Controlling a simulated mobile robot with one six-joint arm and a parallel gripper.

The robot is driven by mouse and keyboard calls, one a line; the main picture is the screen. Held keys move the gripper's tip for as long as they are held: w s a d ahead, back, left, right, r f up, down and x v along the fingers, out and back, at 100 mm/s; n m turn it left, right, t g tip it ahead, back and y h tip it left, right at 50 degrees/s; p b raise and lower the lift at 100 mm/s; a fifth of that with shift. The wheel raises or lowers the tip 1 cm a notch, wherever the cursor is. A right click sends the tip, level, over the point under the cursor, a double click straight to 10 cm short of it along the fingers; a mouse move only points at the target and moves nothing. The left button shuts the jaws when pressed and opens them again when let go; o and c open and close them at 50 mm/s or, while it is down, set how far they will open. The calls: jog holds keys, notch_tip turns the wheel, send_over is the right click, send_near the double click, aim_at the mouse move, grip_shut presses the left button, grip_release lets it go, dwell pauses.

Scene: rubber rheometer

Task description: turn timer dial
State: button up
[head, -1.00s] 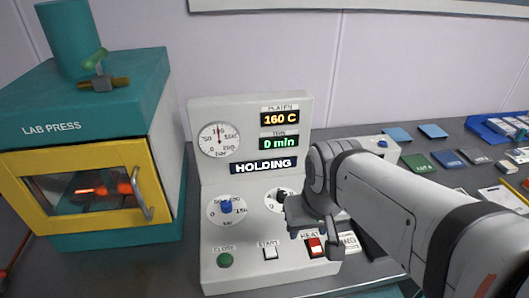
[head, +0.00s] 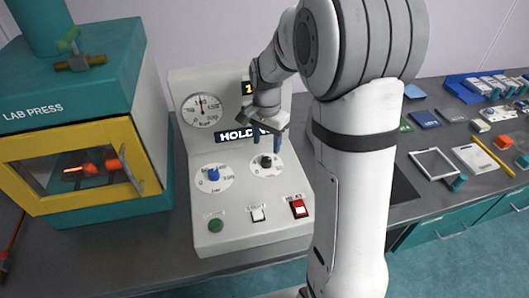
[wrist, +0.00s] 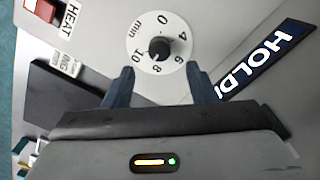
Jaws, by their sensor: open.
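The timer dial is a black knob (head: 265,161) on a round white scale on the sloping front of the grey control panel (head: 225,168). In the wrist view the knob (wrist: 160,47) sits at the centre of a scale marked in min from 0 to 10; I cannot surely tell where it points. My gripper (head: 267,142) is above the dial, its dark fingers apart and pointing down. In the wrist view the open fingers (wrist: 160,78) stand to either side below the knob, with nothing between them.
A blue knob (head: 213,174) sits left of the dial. Below are a green button (head: 216,225), a white start switch (head: 257,214) and a red heat switch (head: 298,208). The lab press (head: 75,120) stands left. Small trays and blocks lie on the right bench.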

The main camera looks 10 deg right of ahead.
aim_at(266, 159)
notch_tip(266, 159, down, 7)
jog(key=shift+r+p, duration=0.1)
jog(key=shift+p, duration=0.25)
jog(key=shift+c, duration=0.4)
